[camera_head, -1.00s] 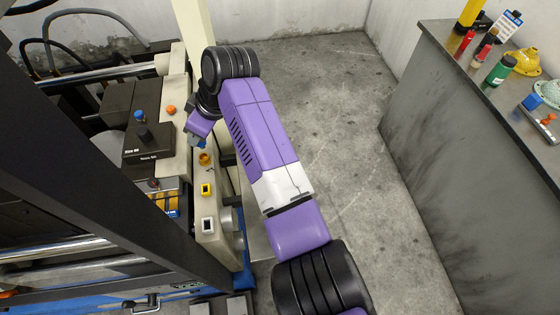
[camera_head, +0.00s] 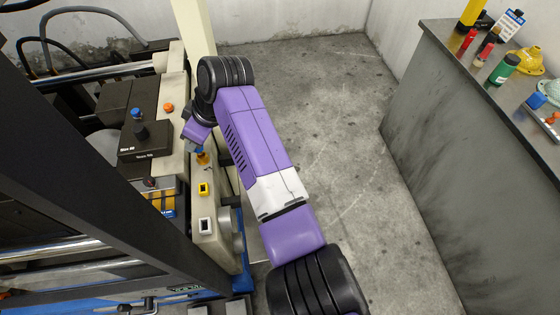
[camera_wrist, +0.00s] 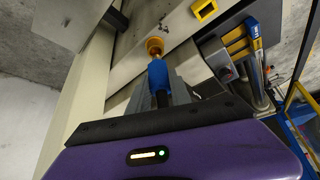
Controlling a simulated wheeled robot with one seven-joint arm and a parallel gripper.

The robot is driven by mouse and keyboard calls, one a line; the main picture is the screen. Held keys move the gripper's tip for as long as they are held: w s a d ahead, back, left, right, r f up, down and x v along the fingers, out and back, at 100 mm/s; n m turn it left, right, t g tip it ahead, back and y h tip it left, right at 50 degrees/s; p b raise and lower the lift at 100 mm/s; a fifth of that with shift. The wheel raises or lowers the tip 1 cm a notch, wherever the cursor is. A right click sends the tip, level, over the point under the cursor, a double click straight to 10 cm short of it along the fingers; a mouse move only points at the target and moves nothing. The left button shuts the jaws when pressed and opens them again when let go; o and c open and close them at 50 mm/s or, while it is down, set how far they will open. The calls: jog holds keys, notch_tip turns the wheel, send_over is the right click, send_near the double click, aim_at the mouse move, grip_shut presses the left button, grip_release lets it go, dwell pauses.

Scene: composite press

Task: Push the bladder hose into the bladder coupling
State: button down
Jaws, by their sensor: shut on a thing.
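The bladder hose's blue end (camera_wrist: 158,76) sits between the fingers of my gripper (camera_wrist: 160,88) in the wrist view, with a brass tip in front and a black section behind. The bladder coupling, an orange-yellow round fitting (camera_wrist: 155,46), is on the pale press face straight ahead of the tip. The tip overlaps the coupling's lower edge in the picture; I cannot tell how deep it sits. In the head view my gripper (camera_head: 199,147) is right at the orange coupling (camera_head: 202,158), and most of the hose is hidden.
A yellow square port (camera_head: 203,189) and a white square port (camera_head: 204,225) lie along the same press face. A dark box with knobs (camera_head: 140,142) is on the press to the left. A grey counter (camera_head: 470,150) with bottles stands at right; the floor between (camera_head: 330,130) is clear.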

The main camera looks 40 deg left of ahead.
jog(key=shift+f+b, duration=1)
jog(key=shift+f, duration=0.5)
dwell(0.6)
jog(key=c, duration=1.1)
grip_release()
jog(key=b+v, duration=0.1)
jog(key=v, duration=0.6)
jog(key=shift+d+r, duration=0.2)
jog(key=shift+r, duration=0.15)
jog(key=shift+w+d, duration=0.1)
